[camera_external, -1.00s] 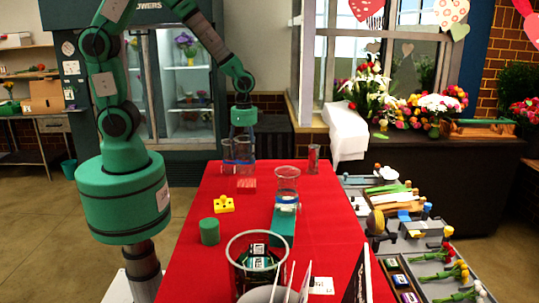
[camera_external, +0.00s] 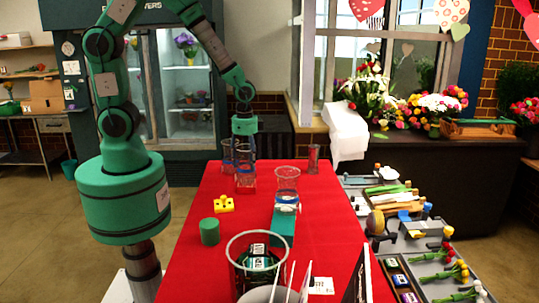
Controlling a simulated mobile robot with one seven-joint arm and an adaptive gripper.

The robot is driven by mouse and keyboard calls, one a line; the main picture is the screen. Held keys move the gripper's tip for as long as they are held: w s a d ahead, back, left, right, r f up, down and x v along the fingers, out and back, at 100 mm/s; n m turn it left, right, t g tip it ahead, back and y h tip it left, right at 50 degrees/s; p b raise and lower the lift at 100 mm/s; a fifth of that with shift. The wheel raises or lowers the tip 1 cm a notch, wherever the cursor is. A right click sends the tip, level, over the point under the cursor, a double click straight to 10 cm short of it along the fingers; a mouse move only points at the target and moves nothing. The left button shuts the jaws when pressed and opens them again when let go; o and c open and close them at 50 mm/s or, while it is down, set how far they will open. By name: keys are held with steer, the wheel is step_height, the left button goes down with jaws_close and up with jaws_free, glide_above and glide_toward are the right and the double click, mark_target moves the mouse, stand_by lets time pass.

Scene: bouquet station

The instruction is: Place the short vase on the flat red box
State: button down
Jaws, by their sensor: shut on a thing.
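My gripper (camera_external: 244,142) points down over the far left part of the red table. It is shut on a clear glass vase (camera_external: 244,164), which hangs upright below it. The vase's lower part overlaps the flat red box (camera_external: 246,187) in the picture, and the box shows through or around the glass. I cannot tell whether the vase touches the box. Another clear glass (camera_external: 228,154) stands just left of and behind the held vase.
A yellow piece (camera_external: 224,205) and a green cylinder (camera_external: 210,231) are nearer. A greyish glass (camera_external: 313,158) stands at the far right.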

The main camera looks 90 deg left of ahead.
steer(key=c, duration=0.6)
jaws_free()
steer(key=shift+f, duration=0.1)
step_height(320, 180, up, 12)
steer(key=shift+r+p, duration=0.15)
steer(key=shift+p, duration=0.15)
stand_by(0.6)
steer(key=s+d+r+n+t, duration=0.1)
steer(key=s+d+r+t, duration=0.1)
steer(key=s+r, duration=0.3)
steer(key=s+d+r+n+t, duration=0.1)
steer(key=s+d+r+n, duration=0.1)
steer(key=s+r, duration=0.3)
steer(key=s+d+r+n+t, duration=0.1)
steer(key=s+r, duration=0.5)
steer(key=r, duration=0.6)
steer(key=shift+s+d+n+t, duration=0.1)
steer(key=shift+d+n+t, duration=0.2)
steer(key=shift+d+t, duration=0.7)
steer(key=shift+d, duration=0.2)
